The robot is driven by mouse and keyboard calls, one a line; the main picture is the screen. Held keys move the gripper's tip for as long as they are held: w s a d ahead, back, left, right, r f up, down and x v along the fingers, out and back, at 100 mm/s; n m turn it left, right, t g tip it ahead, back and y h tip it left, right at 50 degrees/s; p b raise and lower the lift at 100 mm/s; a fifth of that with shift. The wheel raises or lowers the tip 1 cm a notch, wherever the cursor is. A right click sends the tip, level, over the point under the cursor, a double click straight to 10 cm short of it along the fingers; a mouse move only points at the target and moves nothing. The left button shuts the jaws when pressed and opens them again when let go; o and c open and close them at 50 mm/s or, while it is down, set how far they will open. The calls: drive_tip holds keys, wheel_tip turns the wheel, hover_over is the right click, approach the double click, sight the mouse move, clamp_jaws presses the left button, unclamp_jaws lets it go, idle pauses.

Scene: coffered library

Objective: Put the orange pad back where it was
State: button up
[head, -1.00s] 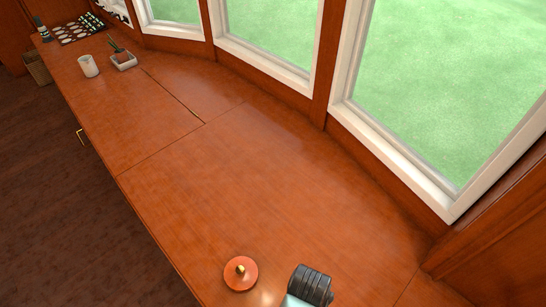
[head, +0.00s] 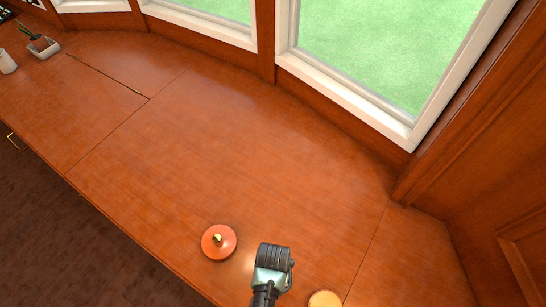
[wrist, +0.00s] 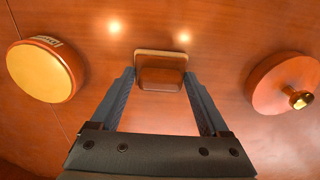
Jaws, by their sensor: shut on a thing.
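My gripper (wrist: 160,76) is shut on a small orange-brown block with a paler tan rim, which looks like the orange pad (wrist: 160,78). The pad sits between the two fingertips in the wrist view, close above or on the wooden top; I cannot tell whether it touches. In the head view my gripper (head: 273,258) is over the counter near its front, and it hides the pad.
A round orange-red disc with a brass knob (head: 219,242) lies left of my gripper in the head view. A round yellow-topped piece (head: 325,301) is at the lower right. The wooden counter (head: 230,150) is clear behind. Windows and a panelled wall bound it.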

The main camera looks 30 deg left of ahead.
drive_tip(key=shift+f, duration=0.1)
drive_tip(key=o, duration=1)
drive_tip(key=shift+o, duration=0.2)
wheel_tip(320, 180, up, 12)
drive_tip(key=p, duration=0.3)
